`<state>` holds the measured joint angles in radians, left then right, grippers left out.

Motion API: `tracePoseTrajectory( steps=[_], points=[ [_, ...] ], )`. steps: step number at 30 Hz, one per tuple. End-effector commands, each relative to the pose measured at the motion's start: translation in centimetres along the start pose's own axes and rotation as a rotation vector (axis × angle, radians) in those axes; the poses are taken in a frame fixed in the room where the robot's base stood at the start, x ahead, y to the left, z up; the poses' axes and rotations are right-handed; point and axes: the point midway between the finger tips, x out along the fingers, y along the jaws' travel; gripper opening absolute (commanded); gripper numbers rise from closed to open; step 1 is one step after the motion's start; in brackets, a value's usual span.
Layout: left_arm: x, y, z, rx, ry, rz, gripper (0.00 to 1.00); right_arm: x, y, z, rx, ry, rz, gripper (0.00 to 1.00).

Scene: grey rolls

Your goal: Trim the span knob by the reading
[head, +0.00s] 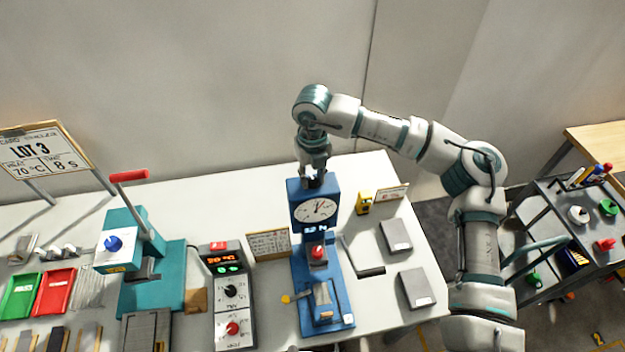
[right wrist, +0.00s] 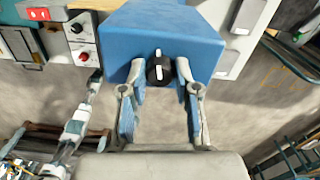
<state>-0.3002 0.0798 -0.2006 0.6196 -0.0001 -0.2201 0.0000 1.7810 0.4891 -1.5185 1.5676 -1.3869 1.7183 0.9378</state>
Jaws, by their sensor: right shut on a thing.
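My right gripper (head: 316,180) is at the top of the stand's head. In the right wrist view, the black span knob (right wrist: 158,70) with a white mark sits between the fingers of my right gripper (right wrist: 160,75), which is shut on it.
A grey controller (head: 233,308) with red digits and two knobs stands left of the gauge stand. A teal press (head: 172,272) with a red-handled lever is further left. Grey plates (head: 396,236) and a yellow block (head: 363,203) lie right. A tool cart (head: 540,225) stands beyond the bench.

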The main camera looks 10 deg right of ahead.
Motion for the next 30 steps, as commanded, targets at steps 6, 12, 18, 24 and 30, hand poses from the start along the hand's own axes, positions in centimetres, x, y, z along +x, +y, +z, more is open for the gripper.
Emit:
tracePoseTrajectory(
  steps=[6, 12, 18, 24, 30],
  points=[
    [1.3, 0.1, 0.1, 0.0, -0.001, 0.0, 0.4, 0.3, 0.0, -0.1, -0.206, 0.003, 0.0, 0.0],
    [2.0, 0.1, 0.2, 0.0, -0.001, 0.0, 0.4, 0.3, 0.0, 0.0, -0.395, 0.003, 0.0, 0.0],
    [2.5, 0.1, 0.3, -0.001, -0.001, 0.0, 0.4, 0.2, 0.0, 0.0, -0.585, 0.003, 0.0, 0.0],
    [2.8, 0.1, 0.3, -0.001, -0.001, 0.0, 0.4, 0.2, 0.0, 0.0, -0.775, 0.003, -0.001, 0.0],
    [3.0, 0.1, 0.4, -0.001, -0.001, 0.0, 0.4, 0.1, 0.0, 0.0, -0.961, 0.003, 0.0, 0.0]
  ],
)
